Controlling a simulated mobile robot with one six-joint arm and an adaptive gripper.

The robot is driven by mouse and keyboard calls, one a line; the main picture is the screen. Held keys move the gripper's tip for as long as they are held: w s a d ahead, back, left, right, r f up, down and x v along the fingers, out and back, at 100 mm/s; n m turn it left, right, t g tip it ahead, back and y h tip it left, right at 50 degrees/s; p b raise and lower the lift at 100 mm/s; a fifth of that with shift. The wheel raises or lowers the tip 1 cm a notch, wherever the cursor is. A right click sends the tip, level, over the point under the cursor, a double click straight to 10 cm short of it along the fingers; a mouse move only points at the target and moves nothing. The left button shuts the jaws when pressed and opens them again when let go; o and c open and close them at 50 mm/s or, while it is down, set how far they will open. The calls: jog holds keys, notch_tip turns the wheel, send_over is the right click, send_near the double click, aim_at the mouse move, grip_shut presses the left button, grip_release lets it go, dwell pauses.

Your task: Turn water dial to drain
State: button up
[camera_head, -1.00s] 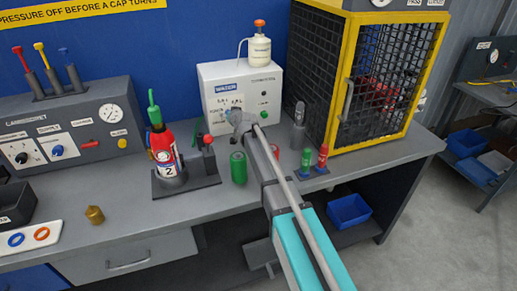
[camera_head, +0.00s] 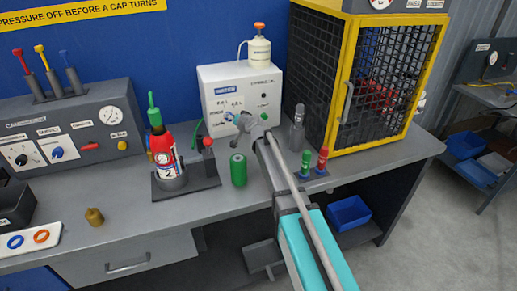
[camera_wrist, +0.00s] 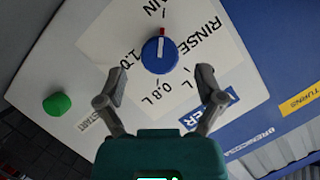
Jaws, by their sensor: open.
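The water dial (camera_wrist: 159,55) is a round blue knob with a white line and a red tip, on a white label of the water unit (camera_head: 213,87). In the wrist view the red tip points up the picture, between a partly cut-off word ending in "IN" and "RINSE"; I cannot tell which mark it is on. Labels "1.0" and "0.8 L" lie left of and below the dial. My gripper (camera_wrist: 161,80) is open and empty, its fingertips apart, below the dial in the picture and not around it. In the head view my gripper (camera_head: 248,122) is in front of the unit's face.
A green START button (camera_wrist: 57,103) is on the same face. A green cylinder (camera_head: 238,169) and an extinguisher (camera_head: 165,158) in a stand are left of my arm. Small green and red fittings (camera_head: 314,162) and a yellow-framed cage (camera_head: 372,90) are to the right.

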jog(key=s+d+r+n+g+h+p, duration=0.1)
jog(key=s+p, duration=0.3)
jog(key=s, duration=0.4)
jog(key=s+d+r+g+h+p, duration=0.1)
jog(key=s+d+g+p, duration=0.1)
jog(key=s, duration=0.6)
jog(key=s+d+r+n+g+p, duration=0.1)
jog(key=s+d+g+p, duration=0.1)
jog(key=s+d+p, duration=0.3)
jog(key=s, duration=0.4)
jog(key=shift+d+r+n+h+p, duration=0.2)
jog(key=shift+d+n+h+p, duration=0.1)
jog(key=shift+h, duration=0.1)
jog(key=shift+g, duration=0.3)
jog(key=s+d+f+g+h, duration=0.4)
jog(key=s+d+g, duration=0.2)
jog(key=s+d, duration=0.6)
jog(key=shift+s+d+f+m+g, duration=0.15)
jog(key=shift+s+f+m+g, duration=0.1)
jog(key=shift+s+m+g, duration=0.15)
dwell(1.2)
